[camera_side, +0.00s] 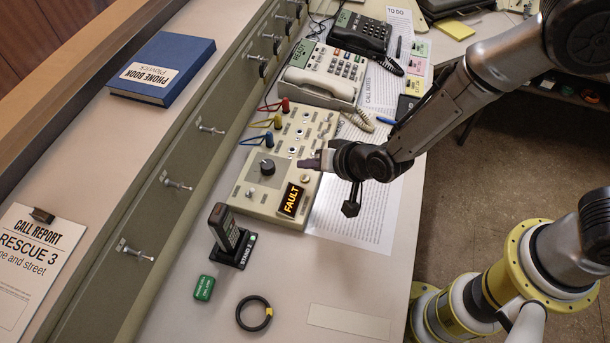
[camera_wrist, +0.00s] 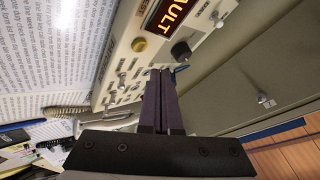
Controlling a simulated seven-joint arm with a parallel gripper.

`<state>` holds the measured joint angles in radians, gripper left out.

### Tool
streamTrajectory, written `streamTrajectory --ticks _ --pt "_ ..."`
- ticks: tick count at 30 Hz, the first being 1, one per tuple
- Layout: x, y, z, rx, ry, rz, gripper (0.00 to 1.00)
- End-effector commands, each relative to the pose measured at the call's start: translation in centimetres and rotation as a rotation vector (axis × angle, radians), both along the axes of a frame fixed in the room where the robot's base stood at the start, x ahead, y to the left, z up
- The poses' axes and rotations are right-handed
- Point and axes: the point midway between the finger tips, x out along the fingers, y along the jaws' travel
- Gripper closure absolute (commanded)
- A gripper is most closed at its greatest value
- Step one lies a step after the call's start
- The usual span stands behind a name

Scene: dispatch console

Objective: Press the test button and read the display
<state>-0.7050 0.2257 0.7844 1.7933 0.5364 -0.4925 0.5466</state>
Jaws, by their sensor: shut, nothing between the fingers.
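The beige test panel (camera_side: 240,200) lies on the desk. Its display (camera_side: 290,200) is lit and reads "FAULT" in orange. In the wrist view the display (camera_wrist: 173,14) is cut off by the top edge. A round yellow button (camera_wrist: 139,45) sits beside the display, and also shows in the side view (camera_side: 305,179); its label is too small to read surely. My gripper (camera_side: 304,163) is shut and empty, over the panel just beyond the button. In the wrist view its fingertips (camera_wrist: 160,72) are to the right of and below the button, apart from it. Contact with the panel cannot be told.
A black knob (camera_side: 267,167), toggle switches and colored plugs with cables (camera_side: 278,122) crowd the panel. A corded phone (camera_side: 322,82) stands behind. A handset in a stand (camera_side: 228,235), a green box (camera_side: 204,287) and a black ring (camera_side: 253,313) lie in front. Printed sheets (camera_side: 368,215) lie right.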

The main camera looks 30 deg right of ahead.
Motion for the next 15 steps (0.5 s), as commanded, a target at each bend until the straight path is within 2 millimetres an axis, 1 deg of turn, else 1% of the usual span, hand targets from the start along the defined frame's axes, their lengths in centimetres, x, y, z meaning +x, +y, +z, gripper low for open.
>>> streamTrajectory --ticks 3,9,15 --pt "0.0 0.0 1.2 0.001 -0.002 -0.001 1.0" --pt "0.0 0.0 2.6 0.001 -0.001 -0.001 1.0" --pt "0.0 0.0 2.8 -0.001 0.0 -0.001 1.0"
